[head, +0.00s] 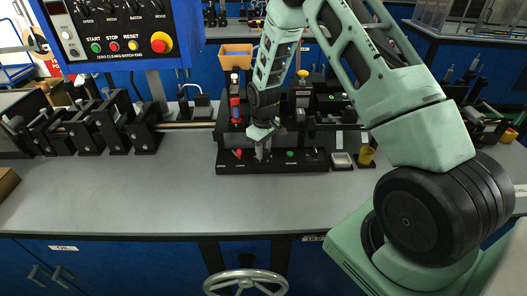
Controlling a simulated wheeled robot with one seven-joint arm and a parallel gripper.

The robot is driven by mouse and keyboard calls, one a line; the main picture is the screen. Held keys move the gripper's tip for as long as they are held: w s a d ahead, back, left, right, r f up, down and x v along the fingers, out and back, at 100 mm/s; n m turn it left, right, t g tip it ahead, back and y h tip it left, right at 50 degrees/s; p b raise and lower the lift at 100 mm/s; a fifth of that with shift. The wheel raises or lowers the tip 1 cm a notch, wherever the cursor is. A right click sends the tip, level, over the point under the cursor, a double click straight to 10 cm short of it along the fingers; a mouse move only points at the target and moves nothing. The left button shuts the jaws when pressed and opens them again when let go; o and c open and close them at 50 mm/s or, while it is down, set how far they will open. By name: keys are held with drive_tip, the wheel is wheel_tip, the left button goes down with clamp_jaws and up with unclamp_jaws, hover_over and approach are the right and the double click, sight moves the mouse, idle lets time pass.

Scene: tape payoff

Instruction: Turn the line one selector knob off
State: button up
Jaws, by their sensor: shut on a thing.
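A low black control panel (228,168) runs along the front of the black machine on the grey bench. It carries a red control (238,154) on the left and a green button (290,153) right of the middle. My gripper (262,154) points down at the panel between these two. It is shut on a small knob there, which the fingers mostly hide. The panel labels are too small to read, so I cannot tell which line the knob serves or which way it points.
A blue control box (120,30) with START, STOP and RESET buttons and a red emergency button (161,42) hangs at upper left. The bench front (150,195) is clear. A handwheel (245,283) sits below.

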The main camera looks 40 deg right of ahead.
sight(264, 151)
drive_tip(key=shift+m, duration=0.5)
drive_tip(key=o, duration=1)
drive_tip(key=shift+c, duration=0.2)
drive_tip(key=shift+r, duration=0.1)
wheel_tip(264, 151, up, 17)
drive_tip(key=b, duration=0.3)
drive_tip(key=shift+r, duration=0.15)
